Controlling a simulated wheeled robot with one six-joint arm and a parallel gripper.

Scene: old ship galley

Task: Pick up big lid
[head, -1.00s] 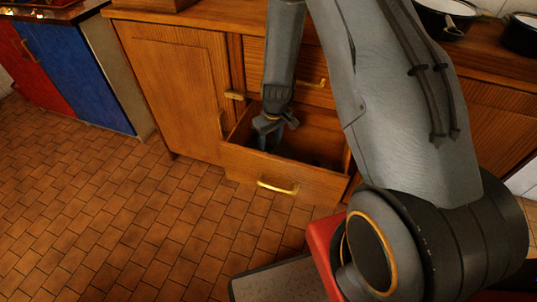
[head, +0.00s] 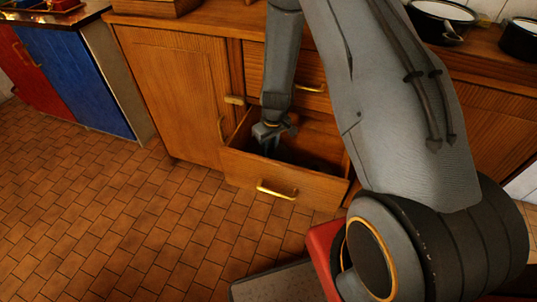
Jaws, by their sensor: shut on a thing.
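My gripper (head: 268,146) reaches down into the open wooden drawer (head: 262,172) at the middle of the head view. It is inside the drawer's left part, near the front wall. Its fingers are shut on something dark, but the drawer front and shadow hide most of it. I cannot make out the big lid clearly; the inside of the drawer is dark.
A closed drawer (head: 312,85) sits just above the open one, and a cabinet door (head: 170,95) is at its left. Pots (head: 440,18) stand on the counter at upper right. The tiled floor (head: 110,220) in front is clear.

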